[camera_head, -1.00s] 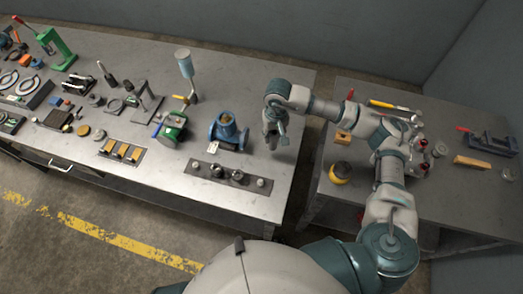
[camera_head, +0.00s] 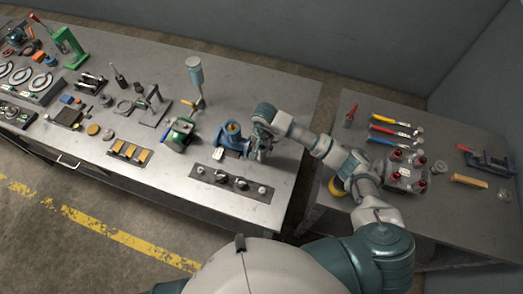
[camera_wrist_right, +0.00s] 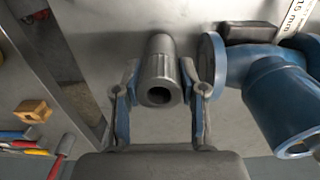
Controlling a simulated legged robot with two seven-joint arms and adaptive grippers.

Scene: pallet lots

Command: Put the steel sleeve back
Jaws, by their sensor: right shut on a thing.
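The steel sleeve (camera_wrist_right: 159,72) is a grey hollow cylinder with its round opening toward me in the right wrist view. My right gripper (camera_wrist_right: 160,82) is shut on it, one finger on each side. In the head view my right gripper (camera_head: 261,154) hangs over the right part of the long bench, just right of the blue valve body (camera_head: 232,146). The sleeve cannot be made out clearly in the head view. In the wrist view the blue valve body (camera_wrist_right: 276,85) is close on the right, apart from the sleeve. My left gripper is not in view.
A dark plate (camera_head: 230,183) with several knobs lies at the bench's front edge. A green vise-like tool (camera_head: 180,131) stands left of the valve. The right-hand table (camera_head: 452,222) holds colored-handled tools and red-capped parts. A gap separates the two tables.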

